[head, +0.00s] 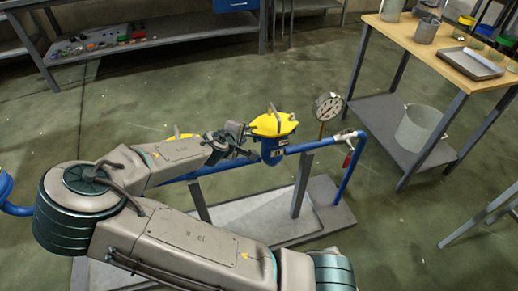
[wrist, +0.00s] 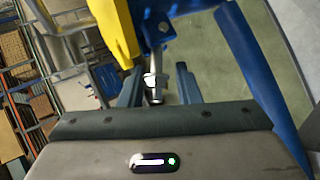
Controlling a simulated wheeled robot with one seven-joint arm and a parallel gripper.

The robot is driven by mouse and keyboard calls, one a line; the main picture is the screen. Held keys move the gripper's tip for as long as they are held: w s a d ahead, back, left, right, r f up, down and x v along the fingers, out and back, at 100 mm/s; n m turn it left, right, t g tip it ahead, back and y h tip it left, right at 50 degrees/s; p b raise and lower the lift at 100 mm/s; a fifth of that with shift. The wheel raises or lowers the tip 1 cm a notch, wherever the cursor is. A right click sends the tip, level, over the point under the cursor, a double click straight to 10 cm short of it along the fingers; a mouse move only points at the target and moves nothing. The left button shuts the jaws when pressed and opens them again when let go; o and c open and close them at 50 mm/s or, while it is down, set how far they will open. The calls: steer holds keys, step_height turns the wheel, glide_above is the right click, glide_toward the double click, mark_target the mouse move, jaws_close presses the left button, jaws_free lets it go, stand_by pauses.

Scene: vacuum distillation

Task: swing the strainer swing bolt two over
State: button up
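The strainer has a blue body (head: 272,152) and a yellow lid (head: 273,125), set in the blue pipe line in the head view. My gripper (head: 249,142) is at the strainer's left side, and the arm partly hides that side. In the wrist view the yellow lid (wrist: 115,30) is at the upper left. A silver swing bolt (wrist: 153,82) with a nut hangs between the two dark fingers of my gripper (wrist: 158,82). Gaps show on both sides of the bolt, so the fingers are open around it. I cannot tell which numbered bolt it is.
A pressure gauge (head: 328,106) stands right of the strainer. The skid base (head: 325,212) lies below. A wooden-topped bench (head: 425,50) stands at right. Open floor lies behind the strainer.

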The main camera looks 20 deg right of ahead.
steer(key=h+b, duration=0.1)
steer(key=b, duration=0.1)
steer(key=f+n+h+b, duration=0.1)
steer(key=b, duration=0.1)
steer(key=f+t+h+b, duration=0.1)
steer(key=shift+a+f+n+b, duration=0.2)
steer(key=shift+a+n+b, duration=0.05)
steer(key=shift+n+b, duration=0.15)
steer(key=f+n+h+b, duration=0.1)
steer(key=b, duration=0.3)
steer(key=shift+t+h, duration=0.3)
steer(key=p+v, duration=0.2)
steer(key=v, duration=1.1)
steer(key=s+d+f+m+g+y+p, duration=0.5)
steer(key=s+d+m+g+p, duration=0.25)
steer(key=s+d+g, duration=0.35)
steer(key=s+a+r+m+y+p, duration=0.1)
steer(key=s+r+m+y+p, duration=0.1)
steer(key=r, duration=1)
steer(key=s+a+r+m+t+y+p, duration=0.1)
steer(key=r+y+p, duration=0.4)
steer(key=r, duration=0.7)
steer(key=shift+s+r+m+y+p, duration=0.3)
steer(key=shift+s+r+m+p, duration=0.15)
steer(key=shift+s+p, duration=0.65)
